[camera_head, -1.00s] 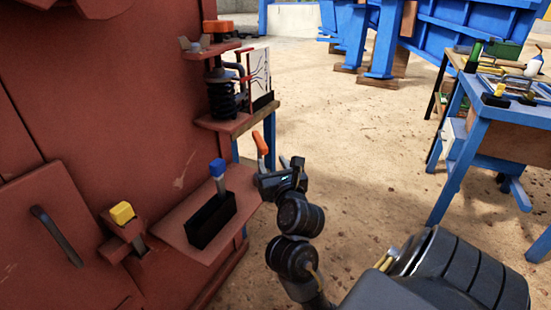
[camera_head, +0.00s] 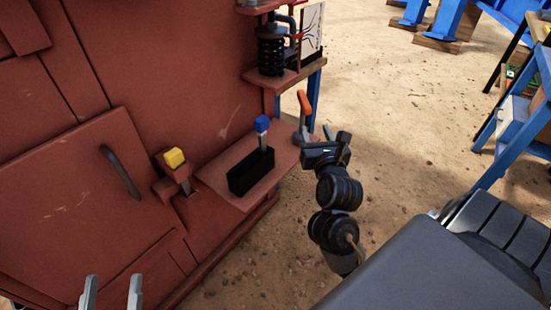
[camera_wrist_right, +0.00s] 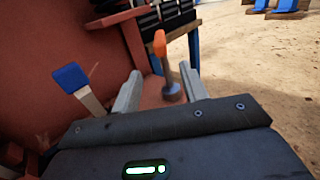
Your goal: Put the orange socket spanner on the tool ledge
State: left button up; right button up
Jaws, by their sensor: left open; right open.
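The orange-handled socket spanner (camera_head: 304,103) stands roughly upright at the right end of the red tool ledge (camera_head: 215,183). In the right wrist view the spanner (camera_wrist_right: 171,80) shows between my open fingers, orange grip up and grey socket end down on the red surface. My right gripper (camera_head: 327,140) is open and empty, close to the spanner on its right. I cannot tell whether a finger touches it. My left gripper (camera_head: 112,290) is open and empty at the bottom left, away from the ledge; only its fingertips show.
A black holder (camera_head: 250,172) on the ledge carries a blue-topped tool (camera_head: 262,130). A yellow-topped lever (camera_head: 175,158) and a door handle (camera_head: 120,173) project from the red machine wall. A shelf (camera_head: 290,82) with a black spring is behind. A blue-legged table stands right.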

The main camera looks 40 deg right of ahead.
jog(key=s+a+m+t+y, duration=0.1)
jog(key=s+a+m+y, duration=0.2)
jog(key=a+m+y, duration=0.3)
jog(key=s+a+m+t+y, duration=0.1)
jog(key=s+a+m+y, duration=0.3)
jog(key=a, duration=1.1)
jog(key=s+a+m+t+y, duration=0.1)
jog(key=s+a+m+y, duration=0.3)
jog(key=a+m+y, duration=0.5)
jog(key=a+m, duration=0.1)
jog(key=m, duration=0.3)
jog(key=shift+a+f+m+y, duration=0.2)
jog(key=shift+m+y, duration=0.2)
